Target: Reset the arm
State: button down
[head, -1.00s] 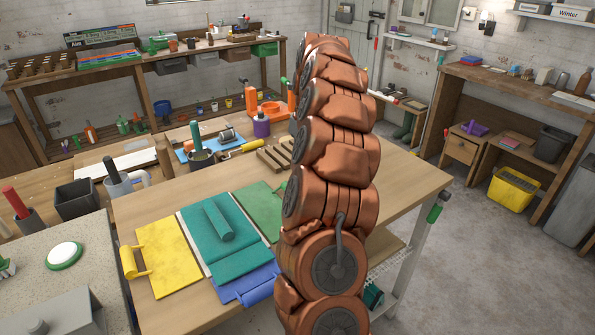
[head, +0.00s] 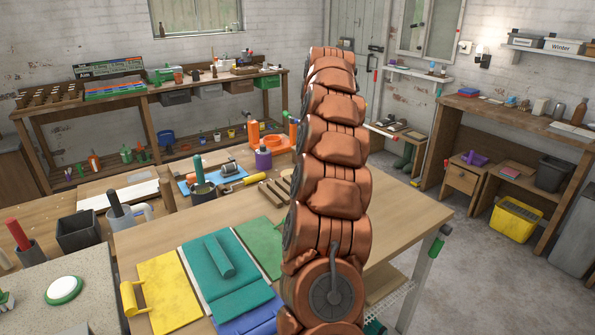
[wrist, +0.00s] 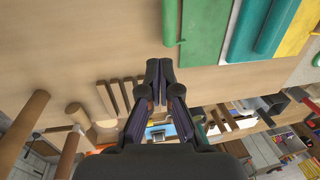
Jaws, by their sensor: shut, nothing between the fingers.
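My gripper (wrist: 159,72) shows in the wrist view, its two dark fingers pressed together with nothing between them. It is over the wooden workbench, which appears upside down there. My copper-coloured arm stands upright in the middle of the head view and hides part of the workbench (head: 405,222). My gripper cannot be made out in the head view. In the wrist view, a green sheet (wrist: 172,30) and a teal sheet (wrist: 245,45) lie beyond the fingertips, apart from them.
Yellow (head: 168,290) and blue (head: 240,312) sheets lie on the workbench's near left. A slatted wooden piece (head: 273,192), a purple bottle (head: 263,160) and an orange tool (head: 268,142) stand behind. The bench's right part is bare. Open floor (head: 460,265) lies to the right.

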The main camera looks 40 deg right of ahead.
jog(key=shift+a+r, duration=0.1)
jog(key=s+a+r+n+g, duration=0.1)
jog(key=s+a, duration=0.2)
jog(key=a, duration=1)
jog(key=s+a+n, duration=0.2)
jog(key=s+a, duration=0.1)
jog(key=a, duration=1.1)
jog(key=s+a+f, duration=0.3)
jog(key=s, duration=0.4)
jog(key=s+a+f+h, duration=0.1)
jog(key=s+a+f, duration=0.2)
jog(key=s, duration=0.5)
jog(key=s+a+f+g, duration=0.1)
jog(key=s+a+f, duration=0.3)
jog(key=s, duration=0.3)
jog(key=shift+s+a+m+h, duration=0.4)
jog(key=shift+a, duration=0.05)
jog(key=shift+f, duration=0.1)
